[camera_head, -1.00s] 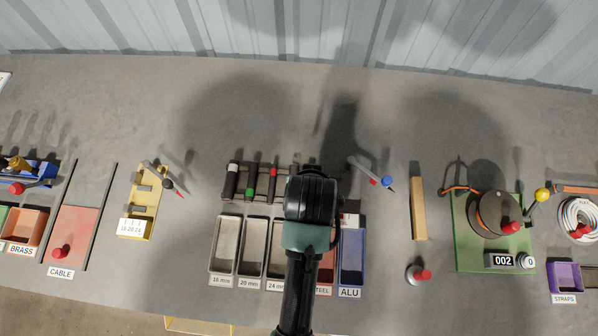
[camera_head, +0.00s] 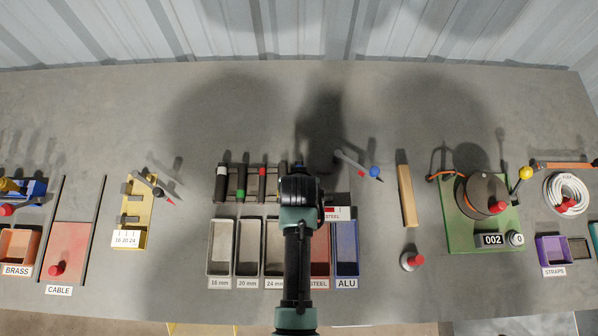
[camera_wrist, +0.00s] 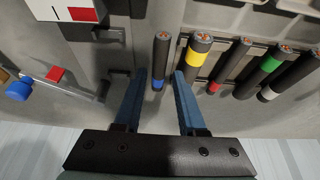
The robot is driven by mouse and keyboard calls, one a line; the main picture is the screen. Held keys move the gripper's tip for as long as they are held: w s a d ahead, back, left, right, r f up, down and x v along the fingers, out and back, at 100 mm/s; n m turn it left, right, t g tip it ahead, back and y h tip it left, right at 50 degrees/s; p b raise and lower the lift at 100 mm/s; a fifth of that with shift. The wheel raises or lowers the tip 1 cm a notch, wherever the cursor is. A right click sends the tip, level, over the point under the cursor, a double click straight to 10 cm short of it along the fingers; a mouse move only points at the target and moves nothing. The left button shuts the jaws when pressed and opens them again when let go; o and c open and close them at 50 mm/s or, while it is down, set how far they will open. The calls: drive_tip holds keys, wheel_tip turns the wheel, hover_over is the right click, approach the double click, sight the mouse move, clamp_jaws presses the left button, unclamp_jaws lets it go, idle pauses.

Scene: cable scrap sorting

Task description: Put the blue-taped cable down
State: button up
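The blue-taped cable (camera_wrist: 161,60) is a short dark piece with a copper end and a blue band. In the wrist view it lies between my gripper's (camera_wrist: 160,82) two blue fingers, with a visible gap on each side. The fingers are apart and not closed on it. It lies beside the yellow-taped cable (camera_wrist: 195,60) at the end of the row.
The red-taped (camera_wrist: 231,65), green-taped (camera_wrist: 259,69) and white-taped (camera_wrist: 291,76) cables lie further along the row. Several bins stand in front of the rack, including the blue ALU bin (camera_head: 346,247). A blue-ended tool (camera_head: 358,164) lies to the right. The bench behind is clear.

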drive_tip(key=shift+x, duration=1.45)
drive_tip(key=shift+c, duration=0.2)
clamp_jaws()
